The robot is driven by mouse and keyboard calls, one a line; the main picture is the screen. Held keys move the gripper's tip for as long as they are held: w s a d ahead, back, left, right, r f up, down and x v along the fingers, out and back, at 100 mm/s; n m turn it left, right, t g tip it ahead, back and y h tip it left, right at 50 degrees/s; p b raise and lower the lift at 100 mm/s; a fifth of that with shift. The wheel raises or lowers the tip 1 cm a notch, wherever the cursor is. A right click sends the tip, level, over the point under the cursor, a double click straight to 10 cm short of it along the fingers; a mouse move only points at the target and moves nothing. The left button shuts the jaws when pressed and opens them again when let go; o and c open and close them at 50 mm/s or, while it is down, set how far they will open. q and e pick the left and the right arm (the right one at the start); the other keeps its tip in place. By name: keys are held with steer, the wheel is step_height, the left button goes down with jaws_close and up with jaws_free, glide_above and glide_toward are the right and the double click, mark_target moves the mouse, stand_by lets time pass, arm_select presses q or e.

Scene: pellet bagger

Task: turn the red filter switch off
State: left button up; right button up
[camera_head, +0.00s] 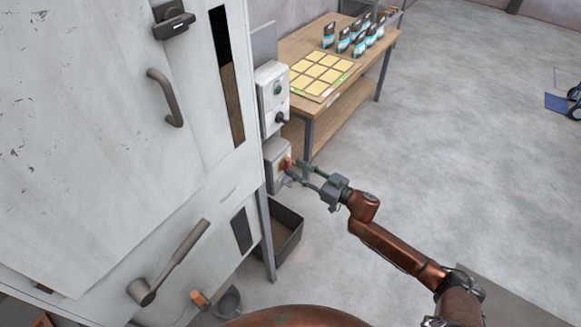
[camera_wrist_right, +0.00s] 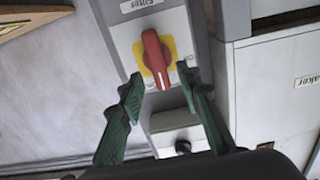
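The red filter switch (camera_wrist_right: 155,58) is a red rotary knob on a yellow plate (camera_wrist_right: 172,48), on a grey box labelled "Filter" in the right wrist view. Its handle lies along the length of the box in that view. In the head view the red knob (camera_head: 286,163) shows on the lower grey box (camera_head: 273,168) beside the cabinet. My right gripper (camera_wrist_right: 162,84) is open, with its green fingers to either side of the knob's lower end and apart from it. It also shows in the head view (camera_head: 294,170), reaching in from the right. My left gripper is not in view.
An upper control box (camera_head: 270,98) with a green button and a black knob sits above the filter box. The white cabinet (camera_head: 95,130) has protruding handles. A wooden table (camera_head: 300,45) holds yellow cards and several pouches. A dark bin (camera_head: 285,232) stands below.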

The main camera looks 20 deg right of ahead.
mark_target(287, 166)
steer(key=shift+x, duration=1.45)
